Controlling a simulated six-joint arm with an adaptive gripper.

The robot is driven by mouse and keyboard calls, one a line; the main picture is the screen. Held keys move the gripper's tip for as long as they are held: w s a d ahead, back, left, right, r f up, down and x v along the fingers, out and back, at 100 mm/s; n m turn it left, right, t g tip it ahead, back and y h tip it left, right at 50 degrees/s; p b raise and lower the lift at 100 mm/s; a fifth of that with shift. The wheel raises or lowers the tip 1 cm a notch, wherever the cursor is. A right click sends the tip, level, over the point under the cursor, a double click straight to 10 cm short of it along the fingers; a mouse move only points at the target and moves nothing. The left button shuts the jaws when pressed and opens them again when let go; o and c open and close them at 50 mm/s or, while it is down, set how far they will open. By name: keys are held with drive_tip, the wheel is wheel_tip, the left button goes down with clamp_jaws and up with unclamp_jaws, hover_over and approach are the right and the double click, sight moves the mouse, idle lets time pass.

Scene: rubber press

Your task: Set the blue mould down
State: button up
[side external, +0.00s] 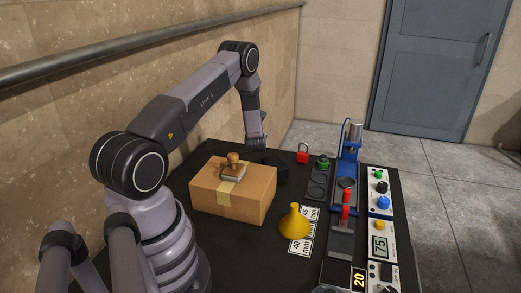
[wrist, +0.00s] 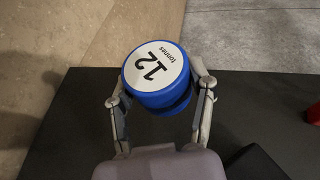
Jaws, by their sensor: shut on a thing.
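The blue mould (wrist: 157,78) is a round blue piece with a white top label reading "12 tonnes". In the wrist view it sits between the two fingers of my gripper (wrist: 161,92), which is shut on its sides. The label faces the camera. In the side external view my gripper (side external: 257,146) is at the far left part of the black table, behind the cardboard box. The mould does not show there. I cannot tell whether its underside touches the table.
A cardboard box (side external: 240,200) with a wooden-handled stamp (side external: 233,166) on it stands in front. The table's far edge (wrist: 260,72) is close to the mould.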

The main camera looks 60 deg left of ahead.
drive_tip(key=shift+w+a+f, duration=0.2)
drive_tip(key=shift+f, duration=0.1)
drive_tip(key=shift+w+f, duration=0.1)
drive_tip(key=shift+f, duration=1.55)
